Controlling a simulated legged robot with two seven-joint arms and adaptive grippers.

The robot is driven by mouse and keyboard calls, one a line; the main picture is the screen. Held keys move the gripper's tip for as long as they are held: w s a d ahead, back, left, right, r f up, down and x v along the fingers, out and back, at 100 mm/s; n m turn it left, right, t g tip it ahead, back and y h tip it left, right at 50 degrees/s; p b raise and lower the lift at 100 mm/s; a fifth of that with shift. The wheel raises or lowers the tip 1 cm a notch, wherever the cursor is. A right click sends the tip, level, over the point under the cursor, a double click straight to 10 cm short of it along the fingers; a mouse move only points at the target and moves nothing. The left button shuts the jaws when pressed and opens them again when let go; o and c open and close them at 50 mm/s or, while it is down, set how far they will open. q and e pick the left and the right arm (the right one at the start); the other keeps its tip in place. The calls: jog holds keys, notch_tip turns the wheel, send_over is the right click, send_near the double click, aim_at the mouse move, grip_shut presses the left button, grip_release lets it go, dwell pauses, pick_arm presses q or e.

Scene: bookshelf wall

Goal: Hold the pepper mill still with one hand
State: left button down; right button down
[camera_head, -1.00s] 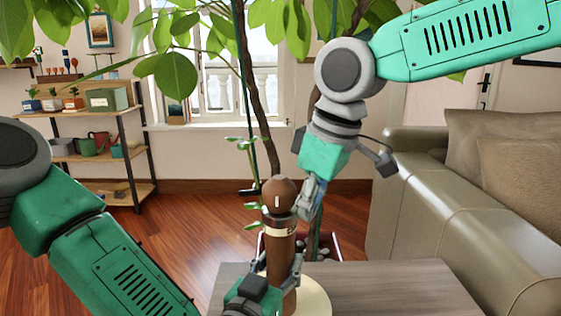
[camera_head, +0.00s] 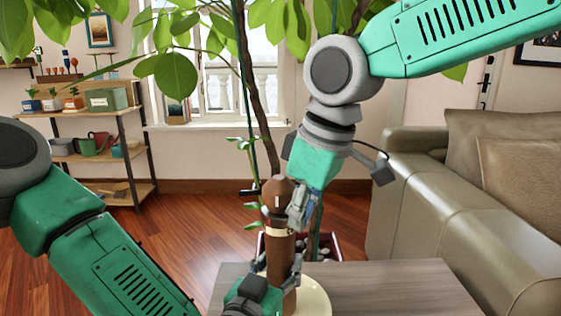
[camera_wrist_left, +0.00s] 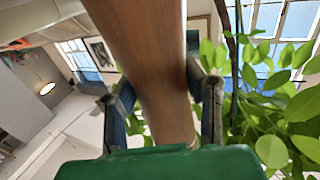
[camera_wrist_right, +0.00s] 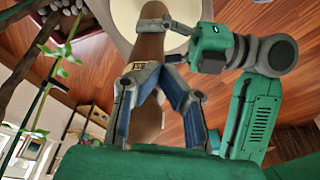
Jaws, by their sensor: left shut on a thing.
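The brown wooden pepper mill (camera_head: 281,248) stands upright on a round cream board (camera_head: 316,297), with a dark round head and a pale band. My left gripper (camera_head: 279,270) is shut around its lower body; the left wrist view shows the mill's wood (camera_wrist_left: 150,60) between the two fingers. My right gripper (camera_head: 297,208) is at the mill's head, coming from above right.
The board rests on a grey wooden table (camera_head: 395,287), whose right side is clear. A potted plant with large leaves (camera_head: 175,72) rises behind the mill. A beige sofa (camera_head: 440,215) stands at the right. A shelf unit (camera_head: 128,165) stands at the back left.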

pick_arm(q)
jog(key=shift+s+f, duration=0.1)
jog(key=shift+f, duration=0.2)
pick_arm(e)
jog(key=shift+a, duration=0.2)
jog(key=shift+s, duration=0.1)
jog(key=a+v, duration=0.1)
jog(key=v, duration=0.4)
jog(key=shift+d+r, duration=0.3)
jog(key=shift+r, duration=0.25)
notch_tip(320, 180, down, 6)
jog(key=w+g+h, duration=0.1)
jog(key=w+h, duration=0.1)
jog(key=w, duration=0.1)
jog(key=shift+d, duration=0.45)
dwell(0.5)
